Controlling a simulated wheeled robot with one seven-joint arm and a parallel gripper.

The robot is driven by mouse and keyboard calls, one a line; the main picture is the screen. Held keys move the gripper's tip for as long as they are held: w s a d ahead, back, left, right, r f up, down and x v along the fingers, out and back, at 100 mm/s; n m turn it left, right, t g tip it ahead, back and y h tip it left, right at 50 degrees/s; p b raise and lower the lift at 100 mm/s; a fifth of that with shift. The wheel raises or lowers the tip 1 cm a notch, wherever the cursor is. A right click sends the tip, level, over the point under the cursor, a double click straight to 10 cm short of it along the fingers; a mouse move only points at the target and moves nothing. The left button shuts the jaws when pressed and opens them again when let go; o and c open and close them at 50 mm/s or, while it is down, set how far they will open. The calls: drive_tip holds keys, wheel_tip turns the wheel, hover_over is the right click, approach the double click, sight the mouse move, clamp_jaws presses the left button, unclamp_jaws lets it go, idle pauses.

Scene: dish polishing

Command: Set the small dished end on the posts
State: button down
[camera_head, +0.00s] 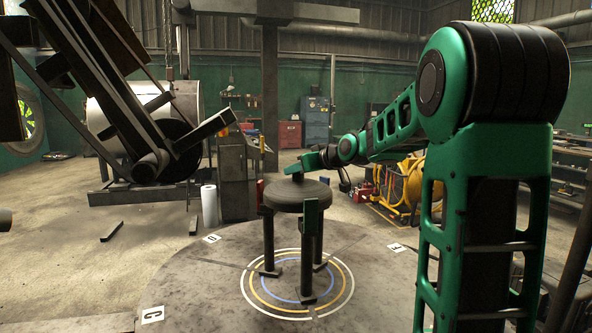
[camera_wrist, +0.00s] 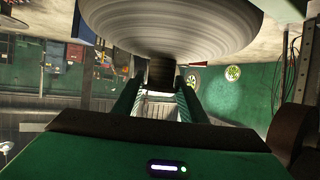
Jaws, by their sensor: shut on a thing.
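The small dished end (camera_head: 288,196) is a round, dark grey disc, roughly level at the top of the posts (camera_head: 269,240). I cannot tell whether it rests on them or hangs just above. The posts stand upright on the round table; the front one has a green upper part. My gripper (camera_head: 298,177) is above the disc, shut on the dark knob at its middle. In the wrist view the dished end (camera_wrist: 175,25) fills the top, with ringed marks on its surface. There my gripper's green fingers (camera_wrist: 158,92) close around the dark knob.
The round table (camera_head: 205,285) has white, yellow and blue rings and lettered plates; its surface around the posts is clear. A dark steel frame (camera_head: 120,90) and a large tank (camera_head: 185,100) stand at left. Yellow equipment (camera_head: 405,183) stands behind at right.

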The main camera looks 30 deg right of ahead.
drive_tip(key=shift+f, duration=0.6)
drive_tip(key=shift+f, duration=0.2)
drive_tip(key=c, duration=1.2)
unclamp_jaws()
drive_tip(key=shift+o, duration=0.9)
drive_tip(key=shift+f, duration=0.2)
drive_tip(key=shift+r, duration=4.6)
